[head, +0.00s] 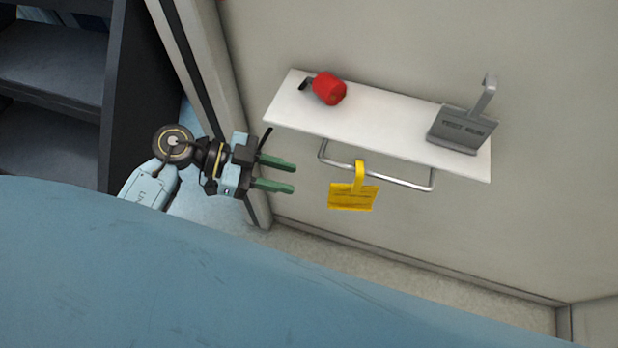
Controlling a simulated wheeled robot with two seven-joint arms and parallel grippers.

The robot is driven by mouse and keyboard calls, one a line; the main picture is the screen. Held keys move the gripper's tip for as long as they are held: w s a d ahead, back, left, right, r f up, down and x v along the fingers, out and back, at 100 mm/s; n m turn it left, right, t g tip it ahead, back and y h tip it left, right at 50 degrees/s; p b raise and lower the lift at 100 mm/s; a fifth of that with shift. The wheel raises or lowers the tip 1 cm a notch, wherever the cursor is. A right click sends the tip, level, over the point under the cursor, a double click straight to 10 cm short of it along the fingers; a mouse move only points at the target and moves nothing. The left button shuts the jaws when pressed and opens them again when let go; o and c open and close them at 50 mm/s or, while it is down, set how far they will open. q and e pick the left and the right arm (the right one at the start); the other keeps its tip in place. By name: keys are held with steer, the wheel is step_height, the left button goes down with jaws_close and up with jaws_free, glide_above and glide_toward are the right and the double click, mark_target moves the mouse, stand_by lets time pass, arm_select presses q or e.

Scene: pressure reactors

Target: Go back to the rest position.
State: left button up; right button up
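My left gripper (276,175) comes in from the left with its two green fingers apart and nothing between them. It is open, to the left of a yellow hooked tag (354,197) and apart from it. The yellow tag hangs on a metal rail (400,181) under a white shelf (372,127). A grey hooked sign (461,130) with dark lettering stands on the right end of the shelf. A red object (329,88) with a dark end lies on the shelf's left part. My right gripper is not in view.
A dark shelf rack (55,60) stands at the upper left. A door-frame-like post (210,75) runs beside the pale wall (400,40). A large blue surface fills the lower left and hides what lies behind it. The space between the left gripper and the yellow tag is clear.

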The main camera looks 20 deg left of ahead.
arm_select(q)
steer(key=shift+v, duration=1.65)
steer(key=shift+f, duration=0.1)
steer(key=w+a+f+n+t+y, duration=0.25)
steer(key=f+n+t, duration=0.2)
steer(key=f, duration=0.25)
steer(key=w+a+f+n+t+y, duration=0.1)
steer(key=w+f+n+t, duration=0.3)
steer(key=f, duration=0.4)
steer(key=s+a+f+n+y+b, duration=0.1)
steer(key=s+a+f+n+y, duration=0.2)
steer(key=f, duration=0.5)
steer(key=s+a+f+n+y, duration=0.1)
steer(key=s+f+y, duration=0.4)
steer(key=f, duration=0.4)
steer(key=s+d+f+g, duration=0.1)
steer(key=s+f+g, duration=0.4)
steer(key=s, duration=0.8)
steer(key=s+f+g+y, duration=0.1)
steer(key=s+f+g, duration=0.5)
steer(key=s, duration=0.8)
step_height(320, 180, down, 4)
steer(key=shift+s+d+r, duration=0.1)
steer(key=shift+s+d, duration=0.15)
steer(key=shift+d, duration=0.15)
steer(key=shift+w+y, duration=0.1)
steer(key=shift+y, duration=0.15)
